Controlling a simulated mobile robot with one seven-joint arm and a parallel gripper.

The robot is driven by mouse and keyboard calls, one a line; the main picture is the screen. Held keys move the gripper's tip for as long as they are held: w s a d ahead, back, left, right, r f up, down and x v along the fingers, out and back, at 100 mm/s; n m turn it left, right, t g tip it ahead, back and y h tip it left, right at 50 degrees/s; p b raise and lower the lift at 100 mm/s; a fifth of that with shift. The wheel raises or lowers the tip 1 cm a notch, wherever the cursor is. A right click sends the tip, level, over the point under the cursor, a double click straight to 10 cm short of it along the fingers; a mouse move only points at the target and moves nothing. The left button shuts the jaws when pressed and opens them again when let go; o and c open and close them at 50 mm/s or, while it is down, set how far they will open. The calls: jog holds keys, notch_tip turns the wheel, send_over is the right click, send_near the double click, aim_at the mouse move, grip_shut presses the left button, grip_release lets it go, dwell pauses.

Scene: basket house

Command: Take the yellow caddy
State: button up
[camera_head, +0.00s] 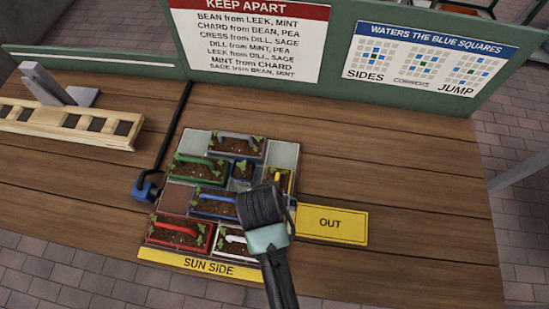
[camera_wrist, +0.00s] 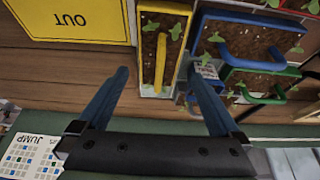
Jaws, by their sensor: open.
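The yellow caddy (camera_wrist: 162,42) is narrow, with brown soil, small green leaves and a yellow handle. In the head view the yellow caddy (camera_head: 283,180) lies at the right edge of the tray (camera_head: 283,155), partly hidden behind my gripper. My gripper (camera_wrist: 158,68) is open and empty above it. In the wrist view the handle shows between the two fingers, apart from both; the height gap is hard to tell. The yellow OUT plate (camera_head: 330,223) lies just right of the tray, and also shows in the wrist view (camera_wrist: 75,20).
A blue caddy (camera_wrist: 262,38) and a small blue caddy (camera_head: 242,170) sit close beside the yellow one. Green (camera_head: 198,168), grey (camera_head: 236,146), red (camera_head: 178,233) and white (camera_head: 232,243) caddies share the tray. A green board (camera_head: 335,70) stands behind. The table's right side is clear.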

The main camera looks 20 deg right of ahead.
jog(key=shift+w+d+x, duration=0.1)
jog(key=shift+w+x, duration=0.05)
jog(key=shift+x, duration=2)
jog(key=shift+w+d+x, duration=0.1)
jog(key=shift+w+x, duration=0.05)
jog(key=shift+x, duration=1.95)
jog(key=shift+r, duration=0.15)
jog(key=c, duration=1.3)
